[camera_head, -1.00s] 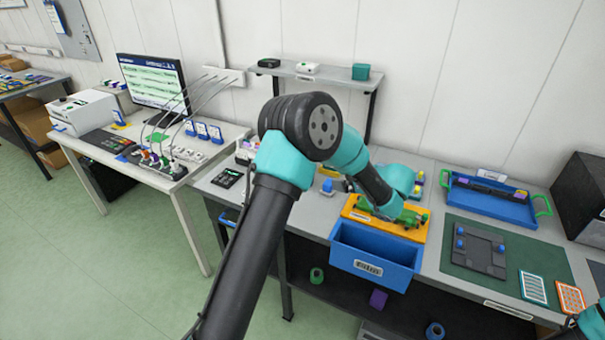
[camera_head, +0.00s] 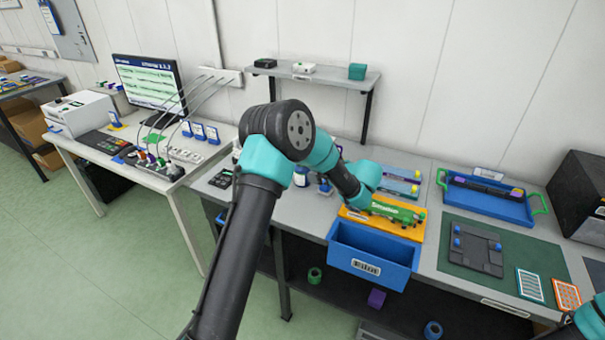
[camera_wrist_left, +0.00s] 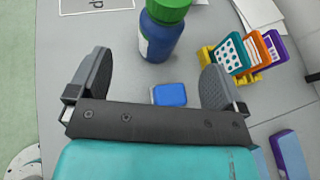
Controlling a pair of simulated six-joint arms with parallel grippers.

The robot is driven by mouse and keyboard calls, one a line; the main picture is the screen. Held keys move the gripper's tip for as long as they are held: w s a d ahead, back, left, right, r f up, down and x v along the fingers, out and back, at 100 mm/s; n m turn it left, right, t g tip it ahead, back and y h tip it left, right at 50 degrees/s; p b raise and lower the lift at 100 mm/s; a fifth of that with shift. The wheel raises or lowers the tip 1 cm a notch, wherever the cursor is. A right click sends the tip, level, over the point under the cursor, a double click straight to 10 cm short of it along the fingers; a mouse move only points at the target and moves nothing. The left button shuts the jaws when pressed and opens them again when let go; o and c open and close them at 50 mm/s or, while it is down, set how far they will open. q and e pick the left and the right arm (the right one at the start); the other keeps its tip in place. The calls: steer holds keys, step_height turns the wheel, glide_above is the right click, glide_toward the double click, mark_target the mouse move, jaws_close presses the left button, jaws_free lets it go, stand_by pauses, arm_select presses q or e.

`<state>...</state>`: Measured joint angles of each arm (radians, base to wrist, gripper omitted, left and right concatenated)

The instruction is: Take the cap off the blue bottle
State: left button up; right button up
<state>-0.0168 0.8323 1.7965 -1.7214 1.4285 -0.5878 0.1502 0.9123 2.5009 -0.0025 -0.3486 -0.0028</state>
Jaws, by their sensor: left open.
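The blue bottle (camera_wrist_left: 155,42) stands upright on the grey table near the top of the left wrist view, with a green cap (camera_wrist_left: 172,5) on it, partly cut off by the frame edge. My left gripper (camera_wrist_left: 157,62) is open and empty, its two fingers spread on either side of the bottle's line and short of it. In the head view a dark bottle with a pale label (camera_head: 300,176) shows just behind my left arm; the left gripper itself is hidden there. Only a piece of my right arm shows at the lower right corner; its gripper is out of view.
A blue square block (camera_wrist_left: 169,95) lies between the fingers' bases and the bottle. A yellow rack (camera_wrist_left: 225,62) with teal, orange and purple cards stands right of the bottle. A blue bin (camera_head: 372,255) and a yellow tray (camera_head: 385,227) are to the right.

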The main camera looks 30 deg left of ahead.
mark_target(303, 168)
arm_select(q)
steer(key=shift+x, duration=2.65)
steer(key=shift+x, duration=2.55)
steer(key=shift+w, duration=0.2)
steer(key=shift+c, duration=0.4)
steer(key=c, duration=1.1)
steer(key=shift+r, duration=0.2)
